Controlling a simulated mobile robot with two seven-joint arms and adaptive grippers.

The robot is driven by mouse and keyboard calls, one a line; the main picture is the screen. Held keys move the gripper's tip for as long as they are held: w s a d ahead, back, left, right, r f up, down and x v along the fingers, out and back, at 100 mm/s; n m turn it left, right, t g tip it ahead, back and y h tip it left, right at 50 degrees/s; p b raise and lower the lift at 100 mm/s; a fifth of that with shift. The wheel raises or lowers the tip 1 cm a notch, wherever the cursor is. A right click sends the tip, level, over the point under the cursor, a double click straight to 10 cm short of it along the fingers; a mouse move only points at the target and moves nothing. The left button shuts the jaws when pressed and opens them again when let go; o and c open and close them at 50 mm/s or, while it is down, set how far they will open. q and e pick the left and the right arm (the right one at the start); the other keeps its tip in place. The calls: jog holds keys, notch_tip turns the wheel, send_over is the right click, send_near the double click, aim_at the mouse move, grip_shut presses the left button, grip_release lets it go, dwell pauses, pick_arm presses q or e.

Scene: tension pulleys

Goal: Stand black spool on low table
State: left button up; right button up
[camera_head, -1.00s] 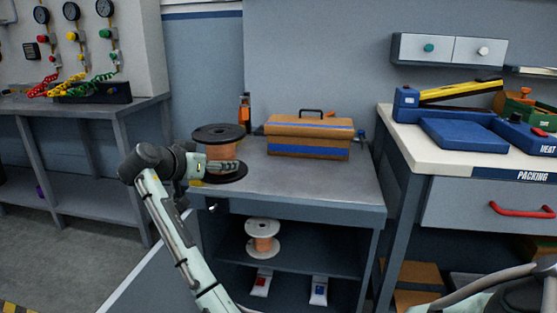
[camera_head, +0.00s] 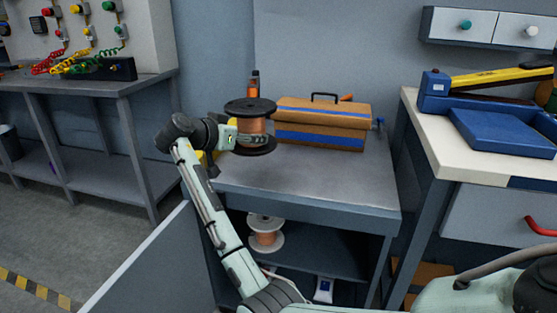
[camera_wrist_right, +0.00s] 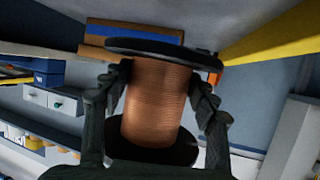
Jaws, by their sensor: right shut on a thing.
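The black spool (camera_head: 252,127), wound with copper wire, is upright at the back left of the grey low table (camera_head: 330,187), beside a brown box. My right gripper (camera_head: 245,139) is shut on its copper winding from the left. The right wrist view shows the spool (camera_wrist_right: 155,100) between the two fingers of that gripper (camera_wrist_right: 163,90), one on each side of the winding. The lower flange appears over the tabletop, but I cannot tell whether it touches. My left gripper is not in view.
A white spool (camera_head: 265,232) stands on the shelf below. The table's front and right are clear. A packing bench (camera_head: 480,148) stands at right.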

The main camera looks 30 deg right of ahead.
send_over(277, 169)
notch_tip(277, 169, down, 5)
jog(key=shift+a+r, duration=0.15)
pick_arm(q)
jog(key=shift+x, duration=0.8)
pick_arm(e)
jog(key=shift+f, duration=2.05)
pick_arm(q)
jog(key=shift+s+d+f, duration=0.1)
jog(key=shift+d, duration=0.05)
pick_arm(e)
jog(key=shift+f, duration=0.1)
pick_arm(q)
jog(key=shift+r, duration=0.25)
pick_arm(e)
jog(key=o, duration=1.8)
jog(key=shift+f, duration=0.1)
jog(key=shift+o, duration=0.2)
jog(key=v, duration=1.1)
jog(key=shift+s, duration=0.1)
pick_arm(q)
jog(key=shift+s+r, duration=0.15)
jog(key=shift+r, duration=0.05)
pick_arm(e)
jog(key=shift+s+a+r, duration=0.25)
jog(key=shift+a, duration=0.1)
